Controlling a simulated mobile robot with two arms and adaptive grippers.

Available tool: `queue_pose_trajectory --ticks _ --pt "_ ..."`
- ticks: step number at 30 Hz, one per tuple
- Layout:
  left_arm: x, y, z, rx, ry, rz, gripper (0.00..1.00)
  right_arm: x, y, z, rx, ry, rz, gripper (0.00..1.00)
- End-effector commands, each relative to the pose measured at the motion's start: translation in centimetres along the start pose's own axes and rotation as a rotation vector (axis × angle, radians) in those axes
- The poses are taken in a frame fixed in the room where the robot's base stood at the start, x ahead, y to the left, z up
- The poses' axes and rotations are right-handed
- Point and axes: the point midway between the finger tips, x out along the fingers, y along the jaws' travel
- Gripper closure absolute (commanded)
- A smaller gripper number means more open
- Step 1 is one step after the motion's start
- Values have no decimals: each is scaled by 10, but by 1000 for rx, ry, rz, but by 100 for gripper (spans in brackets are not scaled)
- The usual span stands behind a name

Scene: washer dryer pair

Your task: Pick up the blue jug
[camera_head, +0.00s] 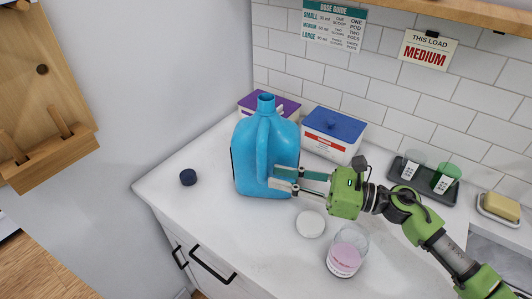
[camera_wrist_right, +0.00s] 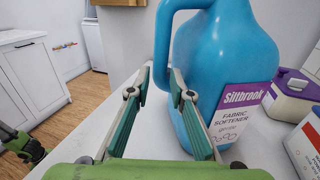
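The blue jug (camera_head: 283,155) stands upright, uncapped, on the white counter, with its handle (camera_head: 262,145) facing the head camera. In the right wrist view the jug (camera_wrist_right: 225,50) fills the upper middle, with a fabric softener label. My right gripper (camera_head: 278,177) reaches in from the right at the jug's lower half. Its fingers (camera_wrist_right: 162,78) are apart, and the handle (camera_wrist_right: 162,45) shows in and above the gap between them. I cannot tell whether the fingertips are around the handle or just short of it.
A dark blue cap (camera_head: 188,177) lies left of the jug. A purple-lidded box (camera_head: 289,108) and a blue-lidded box (camera_head: 335,130) stand behind.

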Motion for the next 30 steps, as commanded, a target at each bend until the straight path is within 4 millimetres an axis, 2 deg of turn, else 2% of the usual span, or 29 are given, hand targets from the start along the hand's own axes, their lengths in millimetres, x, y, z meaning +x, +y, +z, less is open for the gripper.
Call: queue_pose_trajectory --ticks 6,12,20,23,30 --pt "-24 -1 -6 0 6 -1 33 25 0 12 1 -3 1 80" --pt "-34 -1 -8 0 8 -1 33 48 0 10 0 -2 0 80" --pt "-33 -1 -8 0 8 -1 33 50 0 7 -1 0 0 80" --pt "-33 -1 -8 0 7 -1 33 50 0 7 -1 0 0 100" --pt "-33 -1 -7 0 7 -1 33 50 0 9 -3 -4 0 100"
